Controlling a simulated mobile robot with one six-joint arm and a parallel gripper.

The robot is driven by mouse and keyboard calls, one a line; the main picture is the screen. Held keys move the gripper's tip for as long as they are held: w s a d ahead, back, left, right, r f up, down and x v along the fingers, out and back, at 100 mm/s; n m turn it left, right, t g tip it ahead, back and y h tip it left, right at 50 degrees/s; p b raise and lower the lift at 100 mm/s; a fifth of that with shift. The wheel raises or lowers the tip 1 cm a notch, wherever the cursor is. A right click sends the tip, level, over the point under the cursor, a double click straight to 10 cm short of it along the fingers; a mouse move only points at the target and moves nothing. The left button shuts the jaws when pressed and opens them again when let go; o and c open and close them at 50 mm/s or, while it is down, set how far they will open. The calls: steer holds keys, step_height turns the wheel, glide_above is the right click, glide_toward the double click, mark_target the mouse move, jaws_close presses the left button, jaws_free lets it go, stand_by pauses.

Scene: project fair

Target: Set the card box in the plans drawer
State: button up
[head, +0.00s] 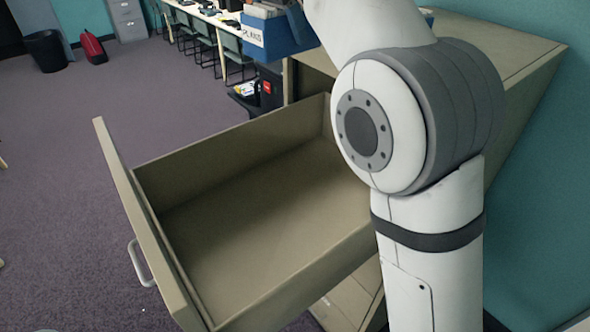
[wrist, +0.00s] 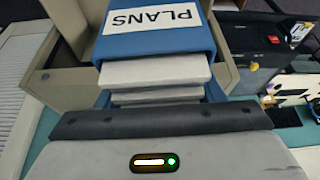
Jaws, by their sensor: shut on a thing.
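The card box is blue, open-topped and filled with cards, with a white label; it is in the head view (head: 284,38), partly cut off by the top edge and my arm. In the wrist view the card box (wrist: 160,43) is close up and its label reads PLANS upside down. My gripper (wrist: 155,85) is shut on the box; its exact grip is partly hidden. In the head view the gripper is hidden. The drawer (head: 240,220) is pulled out and empty. The box appears up beyond the drawer's far side, not in it.
The beige cabinet (head: 510,40) stands at the right against a teal wall. My arm covers part of the drawer's right end. Tables with chairs (head: 225,45) stand behind. A black bin (head: 46,50) and a red bag (head: 93,47) are far left. Open carpet lies left.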

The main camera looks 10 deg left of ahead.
steer(key=shift+a+f, duration=0.1)
steer(key=shift+f, duration=0.4)
step_height(320, 180, down, 13)
steer(key=s+n+y+b, duration=0.1)
steer(key=s+n+b, duration=0.15)
steer(key=n, duration=0.25)
steer(key=n+y+b, duration=0.1)
steer(key=n+y, duration=0.1)
steer(key=n, duration=0.1)
glide_toward(292, 206)
steer(key=shift+w+f+t, duration=0.15)
steer(key=shift+w+t, duration=0.25)
steer(key=shift+w, duration=0.15)
steer(key=shift+f, duration=2.1)
steer(key=shift+f, duration=0.2)
steer(key=o, duration=1.2)
